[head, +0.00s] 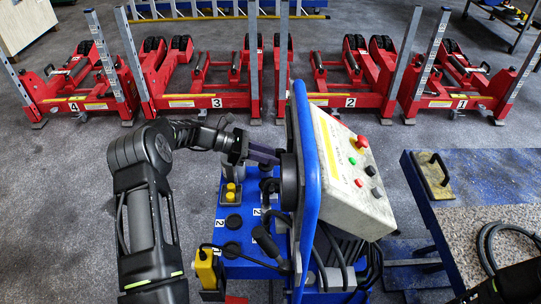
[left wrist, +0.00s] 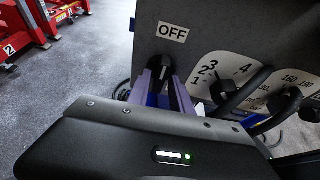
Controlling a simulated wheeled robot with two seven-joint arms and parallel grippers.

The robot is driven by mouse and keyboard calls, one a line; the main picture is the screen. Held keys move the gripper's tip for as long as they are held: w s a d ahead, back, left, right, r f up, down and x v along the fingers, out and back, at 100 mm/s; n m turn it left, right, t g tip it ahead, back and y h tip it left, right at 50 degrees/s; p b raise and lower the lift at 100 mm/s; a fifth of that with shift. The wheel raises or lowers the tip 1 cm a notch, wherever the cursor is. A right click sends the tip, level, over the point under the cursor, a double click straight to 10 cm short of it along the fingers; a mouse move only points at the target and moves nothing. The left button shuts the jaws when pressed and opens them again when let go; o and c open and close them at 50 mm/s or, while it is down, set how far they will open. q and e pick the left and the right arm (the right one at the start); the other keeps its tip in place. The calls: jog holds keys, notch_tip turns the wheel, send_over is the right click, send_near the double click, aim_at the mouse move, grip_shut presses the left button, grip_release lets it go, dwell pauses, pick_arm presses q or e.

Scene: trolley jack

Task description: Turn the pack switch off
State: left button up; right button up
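The pack switch (left wrist: 161,63) is a black knob below a white OFF label (left wrist: 172,31) on the grey side of the control box (head: 352,165). In the left wrist view the fingers of my left gripper (left wrist: 164,88) stand apart, one on each side of the knob. I cannot tell whether either finger touches it. The exact direction the knob points is unclear. My right gripper is not in view.
Right of the switch are a numbered dial (left wrist: 224,88) and another dial (left wrist: 285,100). The box sits on a blue trolley (head: 232,258) with cables and sockets. Red jacks (head: 215,92) stand behind. A blue-edged bench (head: 480,180) is at right. Grey floor is open at left.

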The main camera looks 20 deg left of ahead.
pick_arm(q)
jog(key=shift+o, duration=0.9)
jog(key=shift+a, duration=0.1)
jog(key=v, duration=0.7)
jog(key=shift+s+a+r+b, duration=0.15)
jog(key=shift+a+r+b, duration=0.1)
jog(key=shift+b, duration=0.15)
jog(key=shift+f, duration=0.15)
